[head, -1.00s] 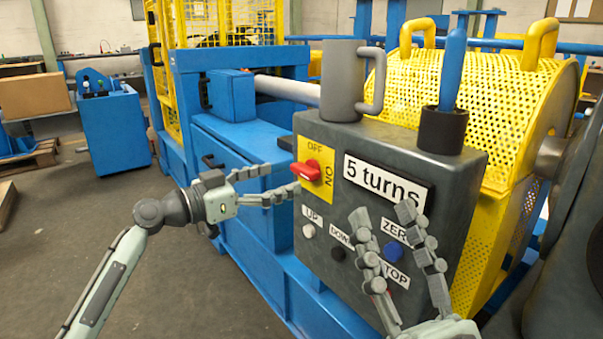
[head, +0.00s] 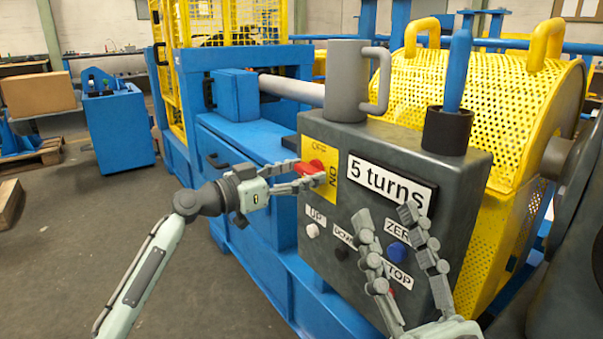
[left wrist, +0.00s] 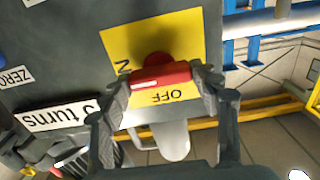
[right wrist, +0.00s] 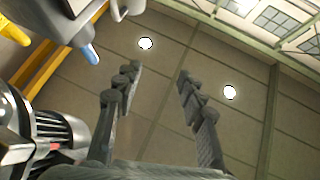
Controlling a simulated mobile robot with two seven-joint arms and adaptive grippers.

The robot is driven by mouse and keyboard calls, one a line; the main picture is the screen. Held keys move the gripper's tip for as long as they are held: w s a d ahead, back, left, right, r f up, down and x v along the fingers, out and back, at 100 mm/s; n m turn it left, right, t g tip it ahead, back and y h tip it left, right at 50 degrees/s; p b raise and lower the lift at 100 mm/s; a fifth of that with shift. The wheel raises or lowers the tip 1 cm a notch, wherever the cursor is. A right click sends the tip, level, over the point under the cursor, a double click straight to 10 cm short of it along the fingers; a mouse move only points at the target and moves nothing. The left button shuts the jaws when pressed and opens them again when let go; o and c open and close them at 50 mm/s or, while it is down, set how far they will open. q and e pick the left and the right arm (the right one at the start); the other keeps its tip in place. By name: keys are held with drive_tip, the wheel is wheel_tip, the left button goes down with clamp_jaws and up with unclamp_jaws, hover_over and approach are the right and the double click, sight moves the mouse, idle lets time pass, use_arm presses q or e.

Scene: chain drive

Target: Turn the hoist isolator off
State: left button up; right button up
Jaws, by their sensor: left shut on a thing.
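The hoist isolator is a red handle (head: 311,168) on a yellow plate (head: 332,185) marked OFF at the top and ON at the right, on a dark grey control box (head: 318,235). My left gripper (head: 306,176) is at the handle, shut on it. In the left wrist view, the fingers (left wrist: 165,82) close on both ends of the red bar (left wrist: 162,77), which lies crosswise with OFF (left wrist: 168,97) below and the partly hidden ON at its left. My right gripper (head: 386,212) is open and empty in front of the box; the right wrist view also shows its fingers apart (right wrist: 158,72).
The box carries a "5 turns" display (head: 390,184), a white UP button (head: 312,231), a black button (head: 341,254) and a blue ZERO button (head: 397,252). On top stand a grey mug (head: 345,85) and a black holder (head: 447,130) with a blue-handled tool. A yellow mesh guard (head: 500,100) is behind.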

use_arm(q)
drive_tip(key=shift+c, duration=1.1)
